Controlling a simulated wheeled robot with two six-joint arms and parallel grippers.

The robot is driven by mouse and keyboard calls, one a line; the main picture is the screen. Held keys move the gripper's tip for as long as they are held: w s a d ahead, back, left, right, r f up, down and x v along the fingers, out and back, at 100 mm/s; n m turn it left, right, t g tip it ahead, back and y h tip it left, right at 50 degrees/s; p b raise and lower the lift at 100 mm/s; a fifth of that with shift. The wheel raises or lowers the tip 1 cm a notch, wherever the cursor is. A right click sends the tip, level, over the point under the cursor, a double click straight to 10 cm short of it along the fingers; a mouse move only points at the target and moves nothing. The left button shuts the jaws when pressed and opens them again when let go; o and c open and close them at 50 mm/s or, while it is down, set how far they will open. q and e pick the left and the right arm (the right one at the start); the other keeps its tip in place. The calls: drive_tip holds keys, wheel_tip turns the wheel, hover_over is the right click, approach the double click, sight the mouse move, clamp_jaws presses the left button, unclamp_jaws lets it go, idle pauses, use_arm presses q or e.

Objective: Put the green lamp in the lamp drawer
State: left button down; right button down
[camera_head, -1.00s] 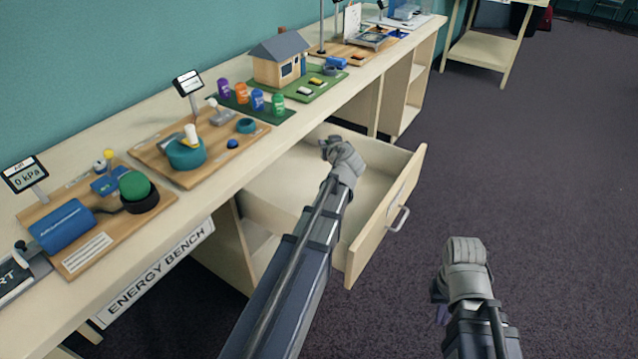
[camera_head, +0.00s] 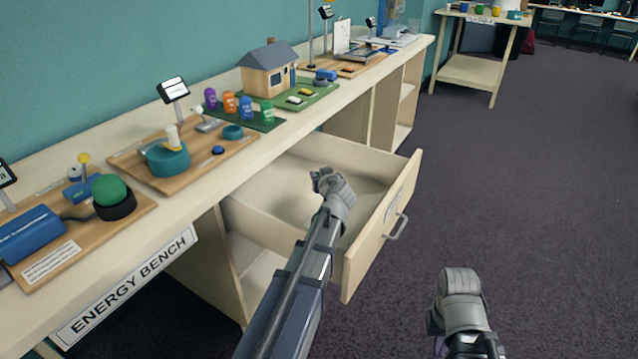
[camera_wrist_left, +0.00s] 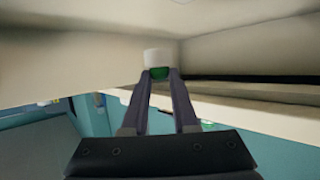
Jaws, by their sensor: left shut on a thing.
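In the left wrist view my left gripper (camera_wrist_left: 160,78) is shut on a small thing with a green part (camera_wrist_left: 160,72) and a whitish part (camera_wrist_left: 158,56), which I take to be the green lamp. In the head view my left gripper (camera_head: 322,180) is over the open drawer (camera_head: 385,240), inside its outline; the lamp cannot be made out there. The drawer is pulled out from the bench, with a grey handle on its front. I cannot read a label that says it is the lamp drawer. My right gripper (camera_head: 458,300) hangs over the floor right of the drawer; its fingers are hidden.
A side table (camera_head: 470,70) stands at the back. The carpet at right is clear.

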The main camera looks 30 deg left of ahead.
use_arm(q)
drive_tip(key=shift+f, duration=0.1)
drive_tip(key=shift+f, duration=0.1)
drive_tip(key=shift+f, duration=0.3)
drive_tip(key=shift+s+f+b, duration=0.1)
drive_tip(key=shift+f+b, duration=0.05)
drive_tip(key=shift+b, duration=0.35)
drive_tip(key=c, duration=0.7)
unclamp_jaws()
drive_tip(key=shift+s, duration=0.1)
